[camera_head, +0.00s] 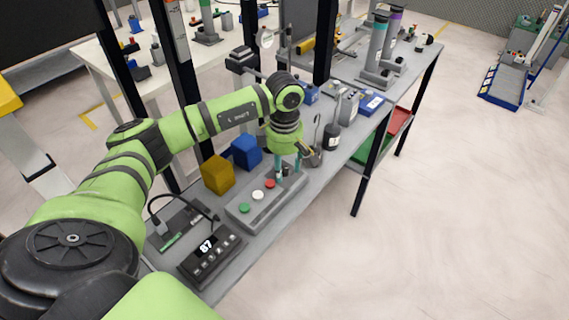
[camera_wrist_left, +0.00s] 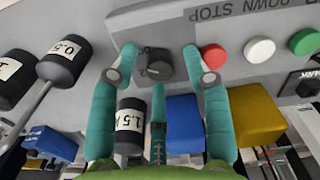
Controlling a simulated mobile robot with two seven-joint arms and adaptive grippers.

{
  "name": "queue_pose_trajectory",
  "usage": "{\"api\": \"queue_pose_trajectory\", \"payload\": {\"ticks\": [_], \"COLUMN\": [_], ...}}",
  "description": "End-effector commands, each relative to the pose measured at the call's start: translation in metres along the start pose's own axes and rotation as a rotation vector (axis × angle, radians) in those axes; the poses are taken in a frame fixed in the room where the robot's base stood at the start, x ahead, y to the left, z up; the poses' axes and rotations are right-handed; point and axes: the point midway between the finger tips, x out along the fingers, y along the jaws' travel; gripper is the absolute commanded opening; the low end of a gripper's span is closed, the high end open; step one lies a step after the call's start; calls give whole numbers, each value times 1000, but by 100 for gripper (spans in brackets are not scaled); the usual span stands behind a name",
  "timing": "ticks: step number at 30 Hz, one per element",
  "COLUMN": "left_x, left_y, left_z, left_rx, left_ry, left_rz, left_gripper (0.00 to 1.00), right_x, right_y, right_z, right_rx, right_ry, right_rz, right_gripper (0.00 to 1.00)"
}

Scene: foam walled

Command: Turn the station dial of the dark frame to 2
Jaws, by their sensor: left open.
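The grey control box (camera_head: 240,212) lies on the bench and carries green, white and red buttons and a dark dial. My left gripper (camera_head: 288,168) points down over the far end of the box. In the left wrist view its teal fingers (camera_wrist_left: 160,62) are spread, with the dial between their tips; whether they touch it I cannot tell. A dark upright frame (camera_head: 180,60) stands at the bench. My right gripper is not in view.
A yellow cube (camera_head: 217,174) and a blue cube (camera_head: 246,150) stand close behind the box. A display reading 87 (camera_head: 211,254) sits at the near end. Black labelled weights (camera_wrist_left: 62,62) lie beside the box. Open floor is on the right.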

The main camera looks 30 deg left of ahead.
Motion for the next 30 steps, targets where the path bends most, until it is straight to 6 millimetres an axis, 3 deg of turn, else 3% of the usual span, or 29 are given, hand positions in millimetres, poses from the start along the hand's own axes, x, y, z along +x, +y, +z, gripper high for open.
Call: {"api": "queue_pose_trajectory", "payload": {"ticks": [2, 6, 20, 30], "left_x": [0, 0, 0, 1], "left_y": [0, 0, 0, 0], "left_z": [0, 0, 0, 0], "left_rx": [0, 0, -54, -298], "left_ry": [0, 0, -1, -1], "left_rz": [0, 0, 0, 1], "left_gripper": [49, 0, 0, 0], "right_x": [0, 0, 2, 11], "right_y": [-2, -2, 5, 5], "right_z": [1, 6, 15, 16], "right_rx": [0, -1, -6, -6], "right_ry": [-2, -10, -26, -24], "right_rz": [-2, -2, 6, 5], "right_gripper": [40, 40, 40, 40]}}
